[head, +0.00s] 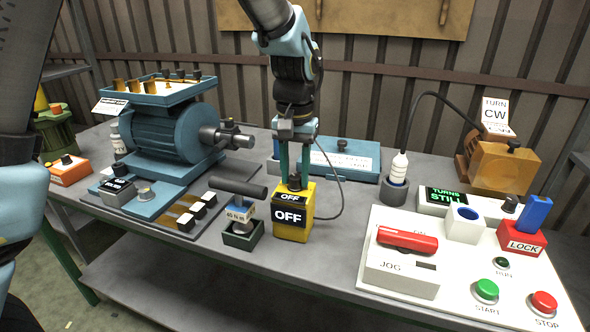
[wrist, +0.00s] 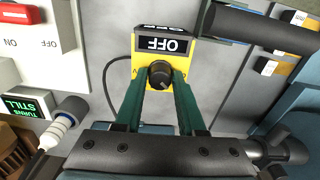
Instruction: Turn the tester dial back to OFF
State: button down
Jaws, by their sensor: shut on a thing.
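The yellow tester (head: 294,228) stands upright on the bench, with a black display reading OFF on its front. Its dark round dial (head: 294,182) is on the top face. In the wrist view the dial (wrist: 159,74) sits between the tips of my green fingers, and the yellow tester top (wrist: 190,55) shows around it. My gripper (head: 295,172) comes straight down from above and is shut on the dial.
A T-handled tool (head: 238,190) stands in a green holder just left of the tester. A blue motor (head: 163,135) is further left. A white control panel (head: 465,275) with a red JOG cover is at right. A grey cable runs from the tester's right side.

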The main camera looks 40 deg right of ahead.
aim_at(295, 176)
jog(key=shift+n+p, duration=0.5)
jog(key=shift+n, duration=1.5)
jog(key=c, duration=0.5)
grip_release()
notch_tip(295, 176, up, 11)
jog(key=b, duration=0.2)
jog(key=shift+f, duration=0.1)
